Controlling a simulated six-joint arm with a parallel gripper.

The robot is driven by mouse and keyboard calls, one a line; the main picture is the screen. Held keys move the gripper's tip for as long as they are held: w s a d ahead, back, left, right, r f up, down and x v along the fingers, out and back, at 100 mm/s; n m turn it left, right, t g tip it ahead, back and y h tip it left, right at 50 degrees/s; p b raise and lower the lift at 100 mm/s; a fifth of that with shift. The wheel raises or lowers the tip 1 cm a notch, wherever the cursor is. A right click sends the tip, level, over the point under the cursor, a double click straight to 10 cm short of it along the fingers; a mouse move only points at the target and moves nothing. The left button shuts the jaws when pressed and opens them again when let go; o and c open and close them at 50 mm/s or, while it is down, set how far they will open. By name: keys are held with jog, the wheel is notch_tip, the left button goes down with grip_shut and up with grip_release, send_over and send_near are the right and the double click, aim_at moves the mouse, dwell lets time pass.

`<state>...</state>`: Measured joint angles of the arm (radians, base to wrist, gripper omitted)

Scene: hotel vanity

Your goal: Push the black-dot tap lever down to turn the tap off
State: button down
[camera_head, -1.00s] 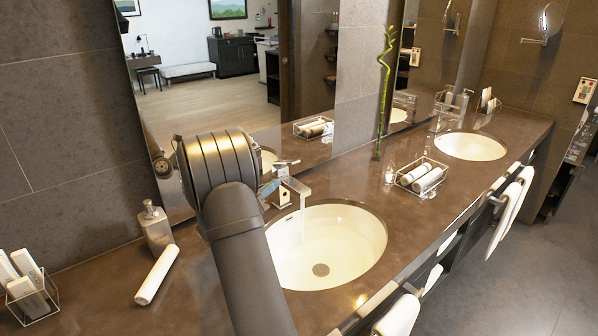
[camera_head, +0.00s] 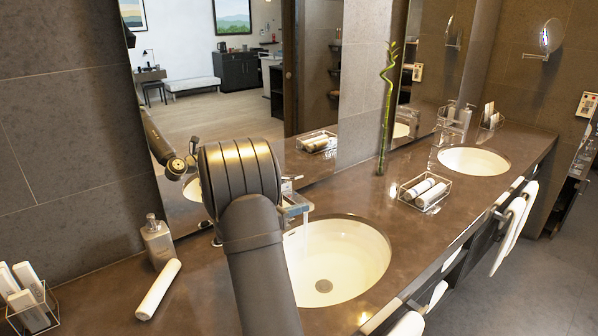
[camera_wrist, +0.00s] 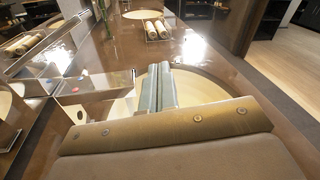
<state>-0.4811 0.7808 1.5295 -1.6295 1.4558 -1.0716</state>
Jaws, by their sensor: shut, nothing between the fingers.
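The chrome tap (camera_head: 297,205) stands at the back rim of the near basin, with water (camera_head: 304,235) running from its spout. My arm covers part of the tap in the head view, and the lever is only partly seen. In the wrist view the tap (camera_wrist: 98,108) is left of my fingers, with a small red dot on it; I cannot make out a black dot. My gripper (camera_wrist: 159,68) is shut and empty, its fingers over the near basin (camera_wrist: 205,88) beside the tap. I cannot tell whether it touches the lever.
A soap dispenser (camera_head: 157,240) and a white rolled towel (camera_head: 158,290) lie left of my arm. A wire basket of rolled towels (camera_head: 425,192) and a bamboo stem (camera_head: 386,100) stand right of the tap. The mirror (camera_head: 230,105) rises close behind.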

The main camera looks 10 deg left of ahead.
jog(key=s+d+f+m+g+y, duration=0.4)
jog(key=s+d+m+g+y, duration=0.15)
jog(key=m+g+y, duration=0.4)
jog(key=w+a+r+m+t+y, duration=0.1)
jog(key=w+r+m+t+y, duration=0.2)
jog(key=r, duration=0.8)
jog(key=w+a+r+m+t+y, duration=0.1)
jog(key=w+r+m+t+y, duration=0.3)
jog(key=r, duration=0.7)
jog(key=w+m+y, duration=0.2)
jog(key=m+y, duration=0.1)
jog(key=y, duration=0.1)
jog(key=shift+a, duration=0.2)
jog(key=shift+r+m+t+y, duration=0.1)
jog(key=shift+m+t+y, duration=0.15)
